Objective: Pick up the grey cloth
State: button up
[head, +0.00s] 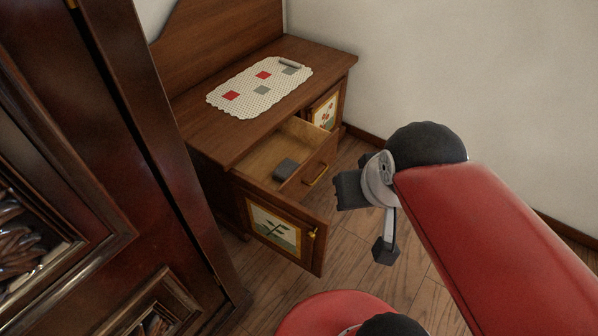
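A small dark grey folded piece (286,169), which looks like cloth, lies inside the open drawer (308,133) of the wooden dresser. Two flat grey squares, one nearer (262,90) and one farther (290,71), lie on the white dotted mat (244,86) on the dresser top. I cannot tell for certain which grey piece is the task's cloth. My gripper (367,222) is to the right of the drawer in the picture, apart from it. Its two dark fingers are spread wide with nothing between them.
Two red squares (231,96) (263,75) and a small grey roll (289,63) also lie on the mat. A dresser door (272,230) with a plant picture stands open below the drawer. A dark armoire (85,190) fills the left. Wood floor (345,275) shows around my gripper.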

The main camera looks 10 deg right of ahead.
aim_at(289, 166)
jog(key=z, duration=3.45)
jog(key=u, duration=3.65)
jog(key=i+l+u, duration=0.25)
jog(key=l+u, duration=0.2)
jog(key=l, duration=0.2)
jog(key=i+l+u, duration=0.25)
jog(key=l+u, duration=0.2)
jog(key=l, duration=0.3)
